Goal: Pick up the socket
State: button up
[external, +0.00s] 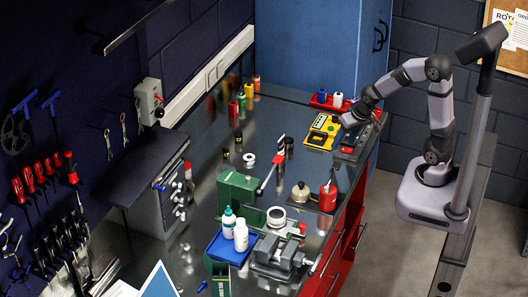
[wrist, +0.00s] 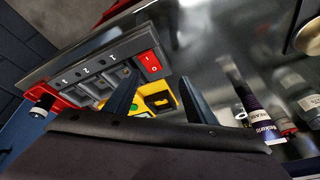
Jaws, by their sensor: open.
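I cannot single out a loose socket for certain. A dark grey strip with numbered bays and a red rocker switch (wrist: 150,62) lies on the bench; its numbered panel (wrist: 92,66) shows in the wrist view. In the external view this strip (external: 362,138) is at the bench's far right edge. My gripper (wrist: 159,76) is open, its two dark fingers apart with nothing seen held between them. The fingers point toward the strip's switch end and a yellow item (wrist: 158,98) beyond them. In the external view my gripper (external: 347,120) is over that yellow item (external: 323,131).
A red tray (external: 327,106) with small containers stands behind. A dark tube (wrist: 257,112) lies to the right in the wrist view. A red can (external: 327,197), a vise (external: 278,257) and bottles (external: 241,236) stand nearer the front. The bench middle is mostly clear.

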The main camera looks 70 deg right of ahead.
aim_at(292, 144)
jog(key=w+t, duration=0.1)
jog(key=w, duration=0.3)
jog(key=w+d+r+t+b, duration=0.1)
jog(key=w+t, duration=0.1)
jog(key=w, duration=0.3)
jog(key=w+d+r+n+t+h, duration=0.1)
jog(key=w+t, duration=0.1)
jog(key=w, duration=0.2)
jog(key=shift+w+b, duration=0.3)
jog(key=shift+b, duration=0.05)
jog(key=shift+w+a+f+t, duration=0.1)
jog(key=shift+w+a+t, duration=0.25)
jog(key=shift+w+t, duration=0.2)
jog(key=a+f+n+t, duration=0.1)
jog(key=a, duration=0.1)
jog(key=s+a+f+t+p, duration=0.1)
jog(key=a+f, duration=0.1)
jog(key=shift+a+f+n+h+p, duration=0.15)
jog(key=shift+n+h+p, duration=0.15)
jog(key=shift+n+h, duration=0.1)
jog(key=shift+s+a+f+n+t, duration=0.2)
jog(key=shift+s+a+n+t, duration=0.2)
jog(key=shift+s+a, duration=0.25)
jog(key=shift+s+a+f, duration=0.2)
jog(key=shift+s+a, duration=0.25)
jog(key=shift+a, duration=0.2)
jog(key=shift+p+x, duration=0.45)
jog(key=shift+x, duration=0.65)
jog(key=shift+w, duration=0.1)
